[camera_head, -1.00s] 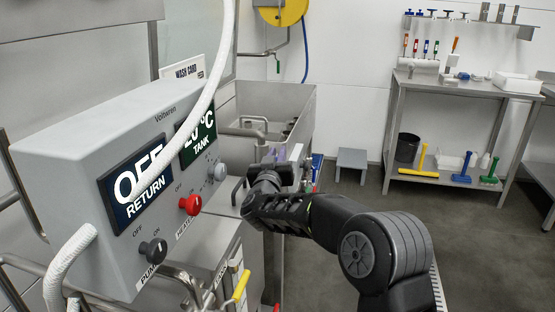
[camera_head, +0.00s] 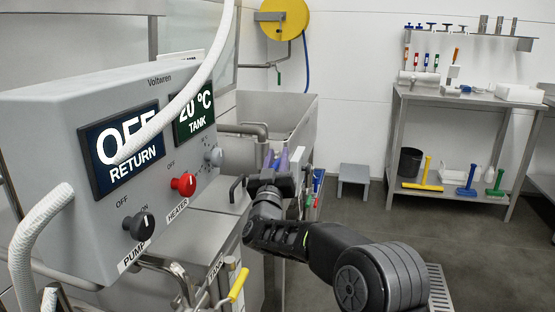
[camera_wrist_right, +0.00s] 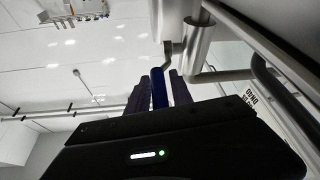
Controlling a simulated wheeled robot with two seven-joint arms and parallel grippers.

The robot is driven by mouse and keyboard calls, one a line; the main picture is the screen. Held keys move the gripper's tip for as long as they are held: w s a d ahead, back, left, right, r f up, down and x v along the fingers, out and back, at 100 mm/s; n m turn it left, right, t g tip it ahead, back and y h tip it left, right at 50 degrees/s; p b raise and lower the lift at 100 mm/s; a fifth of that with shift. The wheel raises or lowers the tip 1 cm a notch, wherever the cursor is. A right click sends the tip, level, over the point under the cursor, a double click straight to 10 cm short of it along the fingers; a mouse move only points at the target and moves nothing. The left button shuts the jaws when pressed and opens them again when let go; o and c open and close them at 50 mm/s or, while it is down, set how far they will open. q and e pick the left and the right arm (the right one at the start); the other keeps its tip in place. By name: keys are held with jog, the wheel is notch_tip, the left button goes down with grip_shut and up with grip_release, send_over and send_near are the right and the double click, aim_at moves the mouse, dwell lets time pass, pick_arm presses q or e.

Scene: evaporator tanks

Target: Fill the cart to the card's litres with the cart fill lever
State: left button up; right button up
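My right gripper (camera_head: 276,160) is beside the steel tank, past the far end of the control box. In the right wrist view its two dark fingers (camera_wrist_right: 160,92) stand on either side of a blue bar (camera_wrist_right: 159,88), which looks like a lever handle. The bar lies close to both fingers, but I cannot tell whether they grip it. A steel pipe with a bent spout (camera_wrist_right: 196,45) is just beyond it. The wash card (camera_head: 182,56) is almost wholly hidden behind the control box, and its litres cannot be read. The cart is not clearly visible. My left gripper is not in view.
The grey control box (camera_head: 60,135) reads OFF RETURN and 20 °C TANK, with pump (camera_head: 139,225) and heater (camera_head: 184,184) knobs. A white hose (camera_head: 200,95) crosses it. The steel tank (camera_head: 300,105) stands behind. A tool bench (camera_head: 465,95) and a step stool (camera_head: 354,178) stand right.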

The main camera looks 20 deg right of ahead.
jog(key=shift+o, duration=1)
jog(key=shift+s+a+f, duration=0.25)
jog(key=shift+s+a, duration=0.05)
jog(key=shift+s, duration=0.2)
jog(key=s+a+b, duration=0.1)
jog(key=s+a, duration=0.5)
jog(key=s, duration=0.6)
jog(key=shift+s+f, duration=0.15)
jog(key=shift+f, duration=0.2)
